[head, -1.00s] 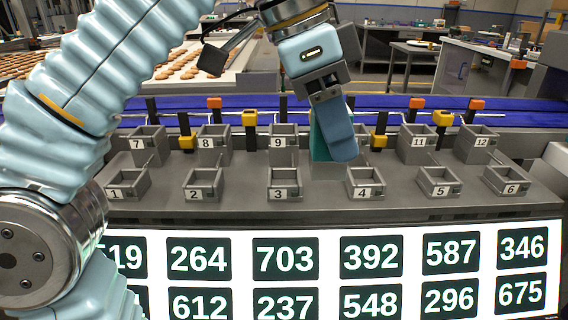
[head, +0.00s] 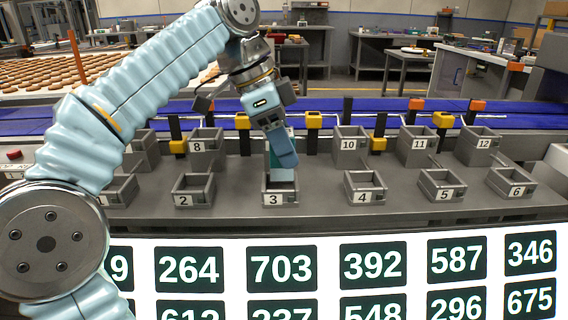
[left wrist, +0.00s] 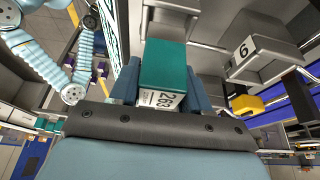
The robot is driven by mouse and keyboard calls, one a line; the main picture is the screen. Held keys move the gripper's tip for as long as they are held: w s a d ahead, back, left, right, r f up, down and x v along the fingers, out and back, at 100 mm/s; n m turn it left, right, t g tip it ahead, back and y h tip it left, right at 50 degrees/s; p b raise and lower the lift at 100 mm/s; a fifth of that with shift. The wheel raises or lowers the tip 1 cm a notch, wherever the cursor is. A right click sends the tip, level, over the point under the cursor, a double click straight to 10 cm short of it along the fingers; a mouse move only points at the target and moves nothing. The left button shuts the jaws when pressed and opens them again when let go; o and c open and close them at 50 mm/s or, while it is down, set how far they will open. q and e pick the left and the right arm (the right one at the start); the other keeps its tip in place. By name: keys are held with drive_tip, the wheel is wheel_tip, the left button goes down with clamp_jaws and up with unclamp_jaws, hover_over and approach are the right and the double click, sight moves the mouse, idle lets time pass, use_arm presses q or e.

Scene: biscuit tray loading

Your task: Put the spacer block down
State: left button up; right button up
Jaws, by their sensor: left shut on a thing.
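My left gripper (head: 281,158) is shut on the teal spacer block (head: 277,174) above the grey bin numbered 3 (head: 273,199). The block's lower end is at the bin's opening. I cannot tell whether it touches the bin, and the finger hides part of it. In the left wrist view the block (left wrist: 163,62) sits between both blue fingers, with a white printed label (left wrist: 160,99) facing the camera. A grey bin (left wrist: 168,18) lies just beyond the block. My right gripper is not in view.
Front bins 2 (head: 194,190), 4 (head: 365,187), 5 (head: 441,186) and 6 (head: 512,183) look empty. Back bins, such as 10 (head: 351,146), stand close behind. A blue conveyor (head: 400,104) runs past them. A number panel (head: 327,265) is in front.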

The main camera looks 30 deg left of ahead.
use_arm(q)
drive_tip(key=shift+w+a+f+b, duration=0.1)
drive_tip(key=shift+f+b, duration=0.25)
drive_tip(key=shift+f, duration=1.3)
drive_tip(key=shift+f, duration=0.2)
drive_tip(key=o, duration=1.1)
drive_tip(key=shift+o, duration=0.2)
drive_tip(key=shift+a+r, duration=0.1)
drive_tip(key=shift+r, duration=0.5)
drive_tip(key=p+v, duration=0.3)
drive_tip(key=v, duration=0.8)
drive_tip(key=shift+p, duration=0.3)
